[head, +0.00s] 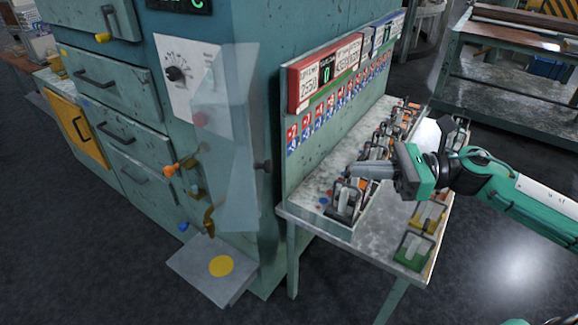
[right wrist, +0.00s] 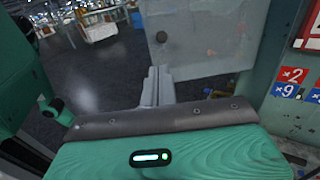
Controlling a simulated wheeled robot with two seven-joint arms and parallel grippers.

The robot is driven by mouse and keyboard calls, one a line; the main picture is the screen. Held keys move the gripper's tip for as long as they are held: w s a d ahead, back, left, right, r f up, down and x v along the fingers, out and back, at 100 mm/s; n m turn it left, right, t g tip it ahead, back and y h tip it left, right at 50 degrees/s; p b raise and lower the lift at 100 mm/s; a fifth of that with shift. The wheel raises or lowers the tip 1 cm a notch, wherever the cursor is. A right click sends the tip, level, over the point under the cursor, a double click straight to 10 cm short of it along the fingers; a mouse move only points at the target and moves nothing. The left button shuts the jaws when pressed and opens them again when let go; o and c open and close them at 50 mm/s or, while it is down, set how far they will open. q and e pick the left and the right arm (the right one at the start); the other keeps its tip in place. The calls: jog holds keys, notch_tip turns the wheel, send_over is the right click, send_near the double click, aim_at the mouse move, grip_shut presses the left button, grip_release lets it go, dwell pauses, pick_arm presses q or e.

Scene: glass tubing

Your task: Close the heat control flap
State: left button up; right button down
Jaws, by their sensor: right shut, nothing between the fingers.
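The heat control flap (head: 238,130) is a clear, see-through panel on the front of the teal cabinet, standing out at an angle beside the white dial plate (head: 178,80). A dark knob (head: 263,166) shows at its right edge. The black dial (head: 175,73) is uncovered. In the right wrist view the clear flap (right wrist: 225,35) hangs ahead, beyond my fingers. My right gripper (head: 352,171) is shut and empty above the bench, to the right of the flap and apart from it. Its closed fingers (right wrist: 158,75) also show in the right wrist view. My left gripper is out of view.
A bench (head: 320,178) with several clamp-like tools and an upright sign board (head: 340,75) stands right of the cabinet, beneath my right arm. Orange and yellow handles (head: 180,165) stick out near the flap. A low plate with a yellow disc (head: 221,266) lies below.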

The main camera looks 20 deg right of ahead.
pick_arm(q)
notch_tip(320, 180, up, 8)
jog(key=p, duration=0.8)
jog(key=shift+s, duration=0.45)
pick_arm(e)
jog(key=x, duration=1.3)
jog(key=shift+w+a, duration=0.2)
jog(key=shift+a, duration=0.15)
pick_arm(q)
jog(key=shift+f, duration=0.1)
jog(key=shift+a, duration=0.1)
pick_arm(e)
jog(key=shift+a, duration=0.1)
